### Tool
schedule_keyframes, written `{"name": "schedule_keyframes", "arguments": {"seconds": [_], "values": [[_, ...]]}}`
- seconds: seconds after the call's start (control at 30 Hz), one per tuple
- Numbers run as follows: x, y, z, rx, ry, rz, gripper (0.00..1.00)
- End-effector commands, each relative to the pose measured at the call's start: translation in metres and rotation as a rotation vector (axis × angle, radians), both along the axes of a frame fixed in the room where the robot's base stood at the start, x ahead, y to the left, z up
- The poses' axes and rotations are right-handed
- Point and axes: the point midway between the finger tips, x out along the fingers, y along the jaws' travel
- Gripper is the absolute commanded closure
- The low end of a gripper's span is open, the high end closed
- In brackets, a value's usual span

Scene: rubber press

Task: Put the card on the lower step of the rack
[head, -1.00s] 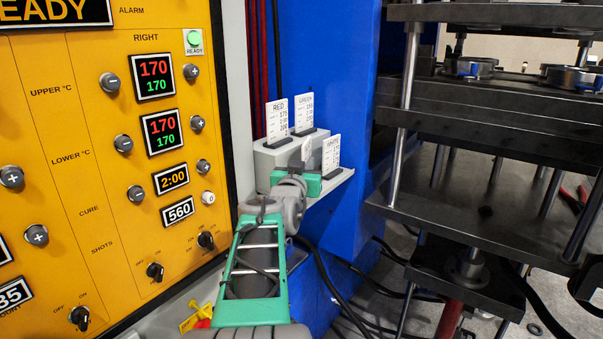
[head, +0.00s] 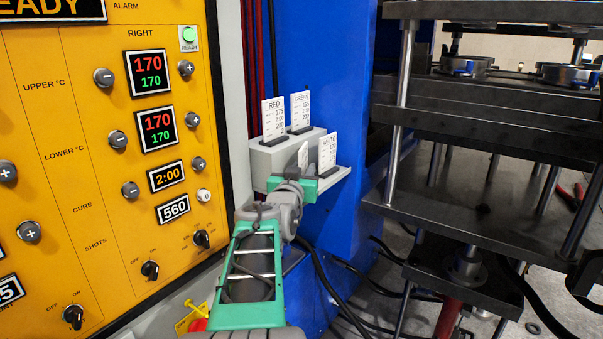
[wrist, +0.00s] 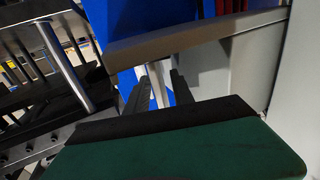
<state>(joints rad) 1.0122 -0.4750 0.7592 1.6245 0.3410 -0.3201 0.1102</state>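The card labelled WHITE (head: 328,151) stands upright in a dark foot on the lower step (head: 334,181) of the grey rack (head: 262,160) in the head view. My gripper (head: 295,150) is just left of and in front of this card, with its two dark fingers apart. In the wrist view the dark fingers (wrist: 158,92) are also spread, with a narrow pale strip between them that I cannot identify for sure. Their contact with the card is hidden. The RED card (head: 273,117) and the GREEN card (head: 300,110) stand upright on the upper step.
The yellow control panel (head: 95,215) stands close on the left. The blue press column (head: 340,60) rises behind the rack. Dark press plates (head: 490,205) and metal rods are on the right. Black cables hang below the rack.

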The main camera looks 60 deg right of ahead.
Motion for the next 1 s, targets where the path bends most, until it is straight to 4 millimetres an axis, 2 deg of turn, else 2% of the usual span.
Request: {"name": "schedule_keyframes", "arguments": {"seconds": [0.07,0.17,0.4,0.53,0.7,1.0], "values": [[0.000,0.001,0.005,-0.001,0.000,0.000,0.71],[-0.003,0.020,-0.001,-0.004,-0.002,0.002,0.71],[-0.017,0.081,-0.003,-0.005,-0.004,0.005,0.71],[-0.023,0.105,-0.001,-0.002,-0.003,0.004,0.71],[-0.028,0.117,0.001,0.000,-0.001,0.001,0.71],[-0.028,0.117,0.002,0.000,0.000,0.000,0.71]]}}
